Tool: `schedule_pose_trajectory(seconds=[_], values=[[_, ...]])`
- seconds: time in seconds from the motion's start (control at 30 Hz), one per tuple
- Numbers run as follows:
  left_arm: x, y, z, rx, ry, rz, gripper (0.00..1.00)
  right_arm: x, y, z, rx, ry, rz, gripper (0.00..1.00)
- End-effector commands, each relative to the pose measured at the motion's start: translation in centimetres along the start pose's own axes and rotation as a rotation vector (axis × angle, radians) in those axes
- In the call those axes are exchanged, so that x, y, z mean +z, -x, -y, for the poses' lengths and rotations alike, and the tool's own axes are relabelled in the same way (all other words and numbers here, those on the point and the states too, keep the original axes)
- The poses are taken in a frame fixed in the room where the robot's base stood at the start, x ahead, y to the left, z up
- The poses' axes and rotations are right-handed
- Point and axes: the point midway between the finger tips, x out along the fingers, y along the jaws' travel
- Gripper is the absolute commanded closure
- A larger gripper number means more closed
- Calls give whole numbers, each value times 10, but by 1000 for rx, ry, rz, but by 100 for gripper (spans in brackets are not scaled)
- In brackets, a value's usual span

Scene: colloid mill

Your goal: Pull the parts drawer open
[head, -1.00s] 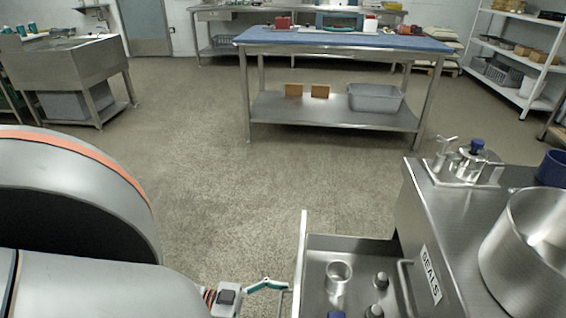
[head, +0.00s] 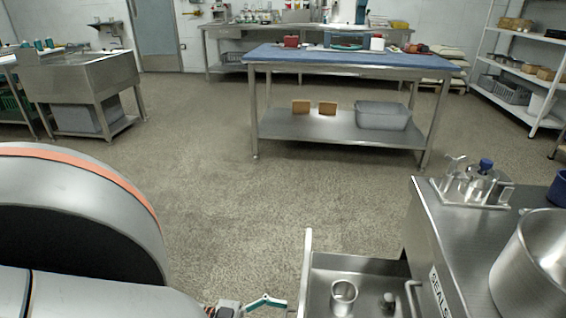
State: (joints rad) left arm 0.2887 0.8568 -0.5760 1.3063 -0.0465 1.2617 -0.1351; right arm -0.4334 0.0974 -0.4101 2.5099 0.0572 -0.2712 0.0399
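The parts drawer (head: 318,290) juts out open from the cabinet at the bottom of the head view. A metal cup (head: 343,297) and a small knobbed metal part (head: 388,301) are in it. Its near part is cut off by the picture's lower edge. My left gripper (head: 268,302) is just left of the drawer's front panel (head: 307,270), at the handle side. One bent teal-tipped finger shows. The rest of the gripper and the handle are largely cut off, so its grip cannot be seen. My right gripper is not in view.
The steel cabinet (head: 425,240) with a "SEALS" label (head: 440,293) is to the right, carrying a large pot (head: 530,275) and a metal fitting (head: 476,187). A blue-topped table (head: 350,62) stands beyond. The floor left of the drawer is clear.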

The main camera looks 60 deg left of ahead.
Motion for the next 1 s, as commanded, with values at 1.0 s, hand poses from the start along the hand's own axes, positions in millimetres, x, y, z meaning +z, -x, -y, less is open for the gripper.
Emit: schedule_pose_trajectory(seconds=[1.0], values=[[0,106,-1,2,0,2,5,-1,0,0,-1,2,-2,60]])
